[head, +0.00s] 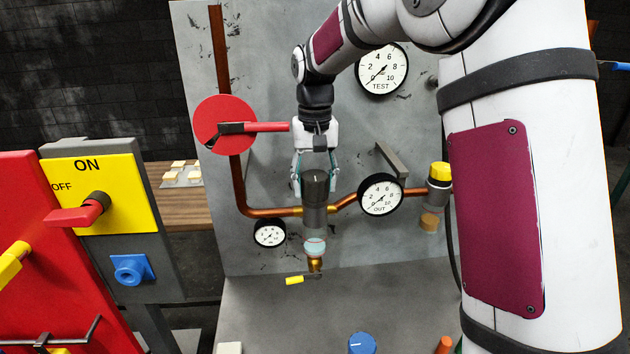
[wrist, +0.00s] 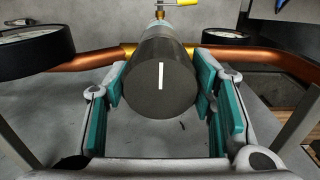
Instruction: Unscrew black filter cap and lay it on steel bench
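The black filter cap (head: 315,184) has a white line on it and sits on top of the grey filter body (head: 315,218) in the copper pipe. In the wrist view the cap (wrist: 160,78) shows its round end, with the white line about vertical. My gripper (head: 315,190) is above the filter, pointing down. In the wrist view its teal-padded fingers (wrist: 165,105) are apart on either side of the cap. A gap shows on the right; contact on the left is unclear. The grey steel bench (head: 400,300) lies below the panel.
A red-handled valve (head: 225,125) is left of the gripper. A yellow drain lever (head: 294,281) hangs below the filter. A blue knob (head: 362,344) stands at the bench front.

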